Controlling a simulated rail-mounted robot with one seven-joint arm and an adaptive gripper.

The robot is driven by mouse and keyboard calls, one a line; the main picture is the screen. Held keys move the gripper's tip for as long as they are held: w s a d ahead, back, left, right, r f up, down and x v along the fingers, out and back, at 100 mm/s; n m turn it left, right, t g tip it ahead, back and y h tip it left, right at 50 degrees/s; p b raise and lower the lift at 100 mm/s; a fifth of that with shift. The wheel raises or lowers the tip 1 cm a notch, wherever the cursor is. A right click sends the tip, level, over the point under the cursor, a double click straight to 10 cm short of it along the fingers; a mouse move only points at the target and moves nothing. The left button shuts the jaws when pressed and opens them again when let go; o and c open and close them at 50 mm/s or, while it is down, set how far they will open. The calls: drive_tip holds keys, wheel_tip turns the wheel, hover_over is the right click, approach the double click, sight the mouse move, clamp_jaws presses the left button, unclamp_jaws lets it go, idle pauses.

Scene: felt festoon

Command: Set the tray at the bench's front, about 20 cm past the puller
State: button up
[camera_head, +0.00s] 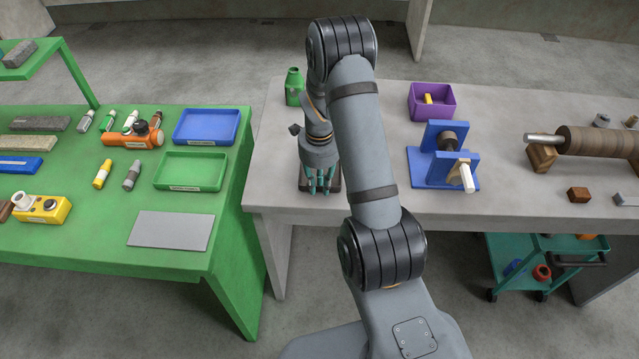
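My gripper (320,187) points down over the left end of the grey bench (385,208), near its front edge. Its teal fingers are in front of a dark flat thing (336,184), mostly hidden by the gripper. I cannot tell what that thing is or whether the fingers touch it. A blue shallow tray (206,126) and a green shallow tray (190,171) lie on the green bench (180,254) at left. I cannot tell for sure which thing is the puller. A blue stand (437,169) with a dark roller and pale-ended rod sits mid-bench.
A purple bin (432,103) with a yellow item stands behind the blue stand. A green bottle (293,87) is at the back left. A brown roll (597,141) and small blocks lie at right. Bare bench shows between the blue stand and brown roll.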

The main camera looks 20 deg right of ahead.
drive_tip(key=shift+o, duration=0.5)
drive_tip(key=shift+w+r, duration=0.1)
drive_tip(key=shift+r, duration=0.4)
wheel_tip(320, 180, up, 11)
drive_tip(key=b, duration=0.1)
drive_tip(key=shift+s+r+b, duration=0.15)
drive_tip(key=shift+s+b, duration=0.05)
drive_tip(key=shift+b, duration=0.15)
wheel_tip(320, 180, down, 12)
drive_tip(key=shift+p, duration=1.1)
drive_tip(key=shift+w+r, duration=0.2)
drive_tip(key=shift+r+b, duration=0.35)
drive_tip(key=shift+s+r, duration=0.1)
drive_tip(key=shift+r, duration=0.7)
